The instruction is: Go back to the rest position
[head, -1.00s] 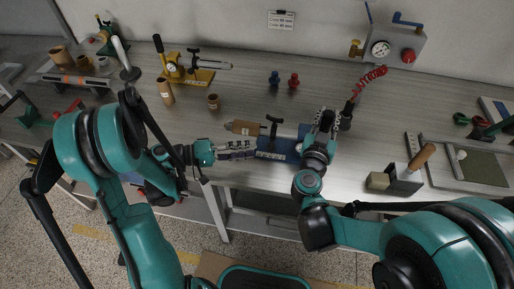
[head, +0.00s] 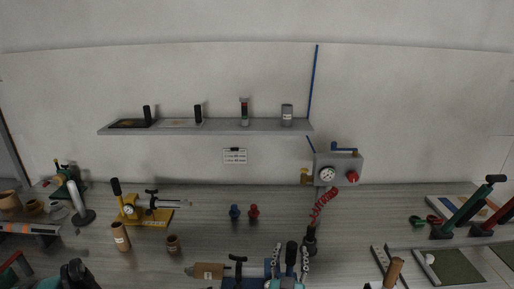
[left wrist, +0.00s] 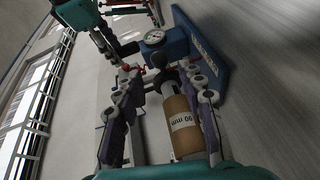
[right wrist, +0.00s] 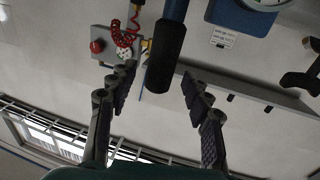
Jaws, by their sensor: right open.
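My right gripper (head: 290,254) is open at the bottom centre of the head view, its fingers either side of a black handle (head: 291,250). In the right wrist view the open fingers (right wrist: 155,80) stand apart from this handle (right wrist: 166,58). In the left wrist view my left gripper (left wrist: 160,78) is open.
The bench (head: 160,262) carries a yellow fixture (head: 150,215), brown tubes (head: 120,236), and blue and red pieces (head: 253,211). A gauge box (head: 338,168) with a red hose and a shelf (head: 205,127) are on the wall. Green-handled and red-handled tools (head: 468,207) stand at right.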

